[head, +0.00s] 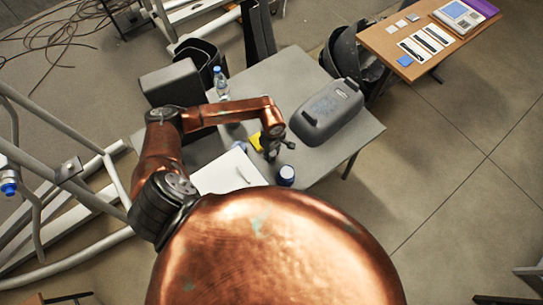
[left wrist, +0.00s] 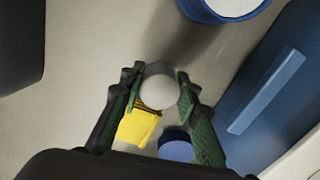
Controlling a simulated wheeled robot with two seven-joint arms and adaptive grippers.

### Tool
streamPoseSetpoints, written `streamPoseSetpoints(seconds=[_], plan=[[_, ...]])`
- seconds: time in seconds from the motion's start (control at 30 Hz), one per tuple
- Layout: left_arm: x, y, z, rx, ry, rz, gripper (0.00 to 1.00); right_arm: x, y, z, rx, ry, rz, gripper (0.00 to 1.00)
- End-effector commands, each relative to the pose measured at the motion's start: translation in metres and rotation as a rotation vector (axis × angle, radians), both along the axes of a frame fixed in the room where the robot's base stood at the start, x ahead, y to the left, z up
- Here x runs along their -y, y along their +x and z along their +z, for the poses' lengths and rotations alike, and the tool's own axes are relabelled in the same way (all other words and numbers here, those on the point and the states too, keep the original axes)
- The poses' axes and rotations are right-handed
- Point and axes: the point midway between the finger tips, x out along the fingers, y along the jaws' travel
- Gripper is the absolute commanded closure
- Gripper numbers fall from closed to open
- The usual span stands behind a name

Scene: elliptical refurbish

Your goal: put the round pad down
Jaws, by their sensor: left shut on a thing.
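The round pad (left wrist: 160,88) shows in the left wrist view as a pale grey round thing between the two fingers. My left gripper (left wrist: 157,80) is shut on it. In the head view my left gripper (head: 275,146) is over the grey table (head: 262,82), between a yellow thing (head: 256,142) and the grey case (head: 328,112). The pad cannot be made out in the head view. The gap between pad and table is hard to tell. My right gripper is not in view.
A blue-and-white container (head: 286,175) stands near the table's front edge. White paper (head: 228,174) lies to its left. A clear bottle (head: 220,84) stands at the back left. In the wrist view, a blue round thing (left wrist: 176,147) and the yellow thing (left wrist: 138,127) are close to the fingers.

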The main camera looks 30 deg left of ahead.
Motion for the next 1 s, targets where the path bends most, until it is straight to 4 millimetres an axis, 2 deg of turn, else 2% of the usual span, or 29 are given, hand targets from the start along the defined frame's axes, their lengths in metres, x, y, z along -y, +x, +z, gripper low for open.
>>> streamPoseSetpoints(seconds=[0.1, 0.17, 0.53, 0.57, 0.6, 0.8, 1.0], plan=[[0.001, -0.002, -0.018, -0.004, -0.002, 0.001, 0.90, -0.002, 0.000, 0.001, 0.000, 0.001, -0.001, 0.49], [0.001, -0.001, -0.023, -0.002, -0.001, 0.000, 0.90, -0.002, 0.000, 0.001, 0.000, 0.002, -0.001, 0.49], [0.000, -0.001, -0.029, -0.002, -0.001, -0.001, 0.90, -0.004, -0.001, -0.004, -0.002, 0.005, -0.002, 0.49], [0.000, -0.001, -0.029, -0.002, -0.001, -0.001, 0.70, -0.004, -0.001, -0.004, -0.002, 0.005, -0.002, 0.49], [0.000, -0.001, -0.028, -0.002, -0.001, -0.001, 0.67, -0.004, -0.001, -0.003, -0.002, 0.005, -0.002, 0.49], [0.000, -0.001, -0.027, -0.001, -0.001, -0.001, 0.53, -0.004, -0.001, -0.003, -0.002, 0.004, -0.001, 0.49], [0.000, -0.001, -0.027, -0.001, -0.001, -0.001, 0.53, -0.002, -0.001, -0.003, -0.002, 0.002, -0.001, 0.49]])
